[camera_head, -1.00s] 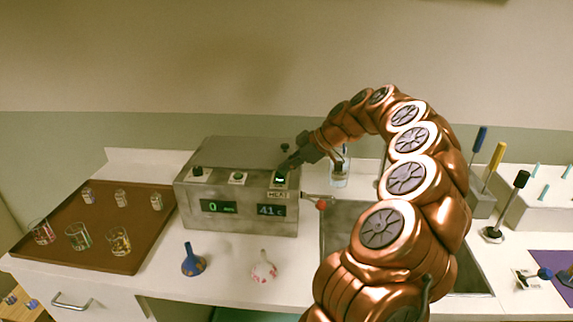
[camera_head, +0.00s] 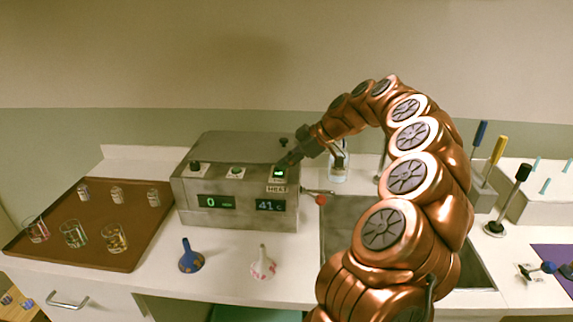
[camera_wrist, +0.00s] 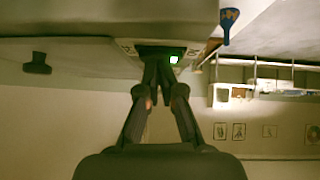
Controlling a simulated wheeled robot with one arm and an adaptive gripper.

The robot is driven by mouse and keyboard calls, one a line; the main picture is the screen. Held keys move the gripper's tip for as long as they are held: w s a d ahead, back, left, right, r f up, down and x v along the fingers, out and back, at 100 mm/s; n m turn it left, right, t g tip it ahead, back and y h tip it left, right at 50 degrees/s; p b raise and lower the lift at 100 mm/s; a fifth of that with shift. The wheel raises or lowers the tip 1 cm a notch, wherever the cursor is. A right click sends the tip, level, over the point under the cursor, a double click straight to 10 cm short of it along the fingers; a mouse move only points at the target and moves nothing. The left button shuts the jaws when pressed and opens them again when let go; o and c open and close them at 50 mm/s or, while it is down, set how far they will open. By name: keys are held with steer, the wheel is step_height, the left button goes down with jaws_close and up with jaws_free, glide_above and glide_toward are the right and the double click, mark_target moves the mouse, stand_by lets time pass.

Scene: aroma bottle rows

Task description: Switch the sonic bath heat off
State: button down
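The sonic bath (camera_head: 235,215) is a grey metal box on the counter. Its left display reads 0 and its right display reads 41 C. The heat switch (camera_head: 279,173) is on its top right above a HEAT label and shows a green light. The green light also shows in the wrist view (camera_wrist: 173,59), just right of my fingertips. My gripper (camera_head: 284,164) is at the switch's back edge. In the wrist view my gripper (camera_wrist: 158,62) has its fingertips together, with nothing seen between them. Whether the tips touch the switch, I cannot tell.
A brown tray (camera_head: 140,215) holds glasses.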

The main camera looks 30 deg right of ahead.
steer(key=shift+s+a+f, duration=0.1)
steer(key=shift+s+a, duration=0.15)
steer(key=shift+r+b, duration=0.3)
steer(key=shift+r, duration=0.35)
step_height(320, 180, up, 3)
steer(key=shift+s+a+f, duration=0.15)
steer(key=b+v, duration=0.2)
steer(key=v, duration=0.8)
steer(key=shift+s, duration=0.2)
steer(key=shift+a, duration=0.1)
